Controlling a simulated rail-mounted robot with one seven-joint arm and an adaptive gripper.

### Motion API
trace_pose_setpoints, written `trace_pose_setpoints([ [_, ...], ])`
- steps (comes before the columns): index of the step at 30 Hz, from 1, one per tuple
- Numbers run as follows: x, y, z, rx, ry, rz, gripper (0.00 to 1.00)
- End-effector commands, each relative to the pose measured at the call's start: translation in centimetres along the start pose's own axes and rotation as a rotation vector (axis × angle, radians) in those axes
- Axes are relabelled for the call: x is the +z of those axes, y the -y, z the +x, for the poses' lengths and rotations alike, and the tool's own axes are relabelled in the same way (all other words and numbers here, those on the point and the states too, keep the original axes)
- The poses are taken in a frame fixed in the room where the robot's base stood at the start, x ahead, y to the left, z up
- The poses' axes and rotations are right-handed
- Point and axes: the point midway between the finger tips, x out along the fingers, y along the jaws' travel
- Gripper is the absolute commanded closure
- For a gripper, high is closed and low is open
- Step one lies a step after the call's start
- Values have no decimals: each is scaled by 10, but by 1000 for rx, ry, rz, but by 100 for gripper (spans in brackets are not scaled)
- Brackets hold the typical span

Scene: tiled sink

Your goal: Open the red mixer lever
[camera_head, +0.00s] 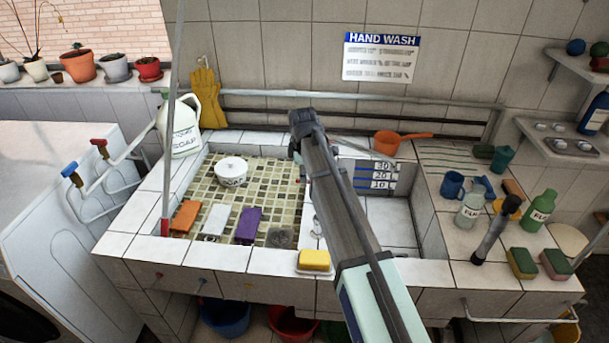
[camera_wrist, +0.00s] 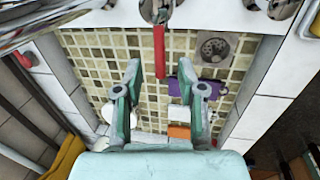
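The red mixer lever (camera_wrist: 159,50) shows in the wrist view, hanging from a chrome mixer body (camera_wrist: 157,10) at the top edge. I cannot tell whether the fingertips are at the lever's depth. In the head view my arm crosses the sink divider, and my gripper (camera_head: 296,150) is mostly hidden; the lever is not clearly visible there.
The tiled basin (camera_head: 215,185) holds a white bowl (camera_head: 231,171) and orange, white and purple (camera_head: 248,225) blocks. A yellow sponge (camera_head: 314,260) lies on the front rim.

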Motion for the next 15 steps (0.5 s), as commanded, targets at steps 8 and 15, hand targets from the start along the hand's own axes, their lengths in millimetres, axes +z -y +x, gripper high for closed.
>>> trace_pose_setpoints([
  [8, 0, 0, 24, -1, 0, 0, 61],
  [15, 0, 0, 28, 0, 0, 0, 61],
])
